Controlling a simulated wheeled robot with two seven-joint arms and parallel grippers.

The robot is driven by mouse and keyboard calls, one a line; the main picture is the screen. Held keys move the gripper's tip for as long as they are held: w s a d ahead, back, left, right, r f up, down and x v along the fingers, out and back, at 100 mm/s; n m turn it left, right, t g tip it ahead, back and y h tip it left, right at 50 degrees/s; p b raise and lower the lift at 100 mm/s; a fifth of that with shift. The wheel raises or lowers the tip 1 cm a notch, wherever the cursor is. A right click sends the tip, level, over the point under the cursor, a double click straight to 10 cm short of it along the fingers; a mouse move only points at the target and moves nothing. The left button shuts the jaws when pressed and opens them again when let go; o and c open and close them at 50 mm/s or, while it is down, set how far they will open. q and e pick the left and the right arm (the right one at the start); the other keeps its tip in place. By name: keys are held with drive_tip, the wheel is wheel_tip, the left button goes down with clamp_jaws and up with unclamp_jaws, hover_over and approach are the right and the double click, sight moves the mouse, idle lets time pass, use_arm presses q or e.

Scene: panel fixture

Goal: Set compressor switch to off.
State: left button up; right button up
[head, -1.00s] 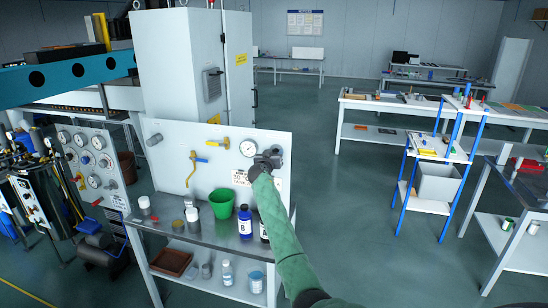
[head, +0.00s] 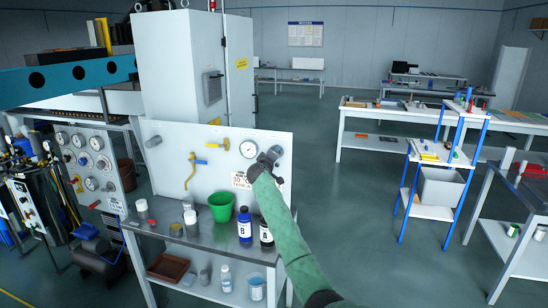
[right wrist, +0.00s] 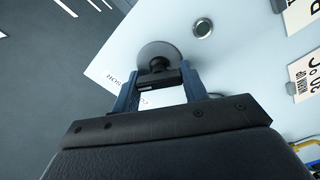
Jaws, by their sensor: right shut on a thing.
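The compressor switch is a round grey plate with a black knob (right wrist: 158,62) on the white panel (head: 215,170). In the head view its grey disc (head: 277,150) shows just above my right gripper (head: 268,160), at the panel's right side. In the right wrist view the two fingers of my right gripper (right wrist: 158,82) stand on either side of the black handle and are shut on it. A partly hidden label (right wrist: 140,103) ending in "SOR" lies behind the fingers. The handle's exact setting is hard to tell. My left gripper is not in view.
Below, a bench (head: 180,232) carries a green pot (head: 220,207) and bottles (head: 245,228).

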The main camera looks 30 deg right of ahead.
drive_tip(key=n, duration=0.2)
drive_tip(key=shift+n, duration=0.4)
drive_tip(key=shift+f+n+p, duration=0.1)
drive_tip(key=shift+n+p, duration=0.3)
drive_tip(key=shift+n, duration=1.2)
drive_tip(key=shift+a+f, duration=0.1)
drive_tip(key=o, duration=1)
drive_tip(key=shift+w, duration=0.1)
drive_tip(key=shift+a, duration=0.1)
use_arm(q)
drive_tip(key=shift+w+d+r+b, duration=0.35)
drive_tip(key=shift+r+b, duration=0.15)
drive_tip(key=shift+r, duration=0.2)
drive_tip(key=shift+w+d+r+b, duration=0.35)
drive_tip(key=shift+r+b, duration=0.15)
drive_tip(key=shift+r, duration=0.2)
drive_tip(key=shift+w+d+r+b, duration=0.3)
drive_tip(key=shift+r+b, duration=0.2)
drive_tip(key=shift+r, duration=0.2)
use_arm(e)
drive_tip(key=shift+v, duration=3.8)
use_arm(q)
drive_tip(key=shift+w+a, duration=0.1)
use_arm(e)
drive_tip(key=shift+f, duration=0.1)
